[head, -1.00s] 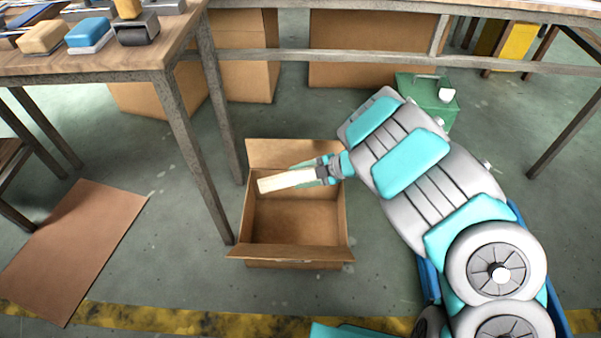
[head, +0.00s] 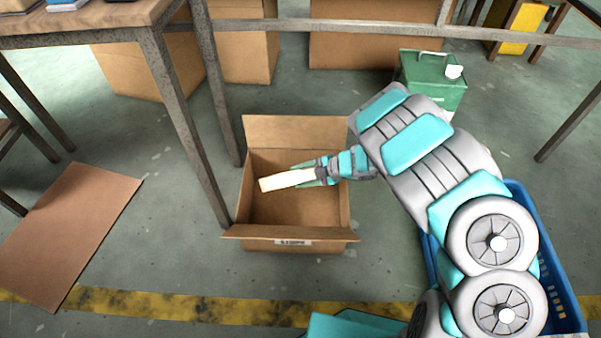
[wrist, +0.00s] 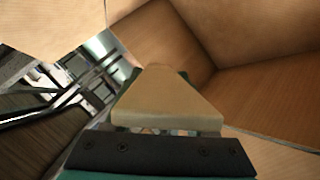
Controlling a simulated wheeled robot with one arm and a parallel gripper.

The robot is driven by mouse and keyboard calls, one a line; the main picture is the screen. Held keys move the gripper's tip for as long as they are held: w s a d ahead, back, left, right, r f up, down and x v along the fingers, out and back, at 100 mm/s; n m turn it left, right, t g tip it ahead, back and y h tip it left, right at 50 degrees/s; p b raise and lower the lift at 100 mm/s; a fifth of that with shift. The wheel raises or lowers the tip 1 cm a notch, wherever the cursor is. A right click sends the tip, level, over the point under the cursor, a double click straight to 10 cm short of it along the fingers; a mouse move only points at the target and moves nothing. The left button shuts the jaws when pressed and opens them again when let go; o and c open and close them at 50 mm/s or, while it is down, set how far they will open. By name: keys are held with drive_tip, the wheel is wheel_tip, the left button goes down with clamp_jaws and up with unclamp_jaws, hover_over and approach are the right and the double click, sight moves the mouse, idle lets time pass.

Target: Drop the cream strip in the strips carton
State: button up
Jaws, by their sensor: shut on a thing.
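The cream strip (head: 286,180) is a pale flat bar, held by one end in my gripper (head: 312,174). In the head view it lies over the open carton (head: 293,233), pointing left and a little down. The carton is brown cardboard with its flaps spread and a small label on the front flap, too blurred to read. In the wrist view the strip (wrist: 168,100) reaches forward from my gripper, with carton walls (wrist: 265,100) around it. My gripper is shut on the strip. I cannot tell its exact height above the carton floor.
A table leg (head: 185,125) stands close to the carton's left side. A flat cardboard sheet (head: 65,235) lies on the floor at left. A green box (head: 436,80) stands behind my arm. A blue crate (head: 560,275) sits at right. Larger cardboard boxes (head: 243,50) stand at the back.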

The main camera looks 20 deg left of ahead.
drive_tip(key=shift+f+b, duration=1.4)
drive_tip(key=shift+f, duration=1.55)
drive_tip(key=o, duration=1.6)
drive_tip(key=shift+c, duration=0.2)
drive_tip(key=shift+r, duration=0.15)
drive_tip(key=shift+r+p, duration=2.55)
drive_tip(key=shift+r, duration=1.9)
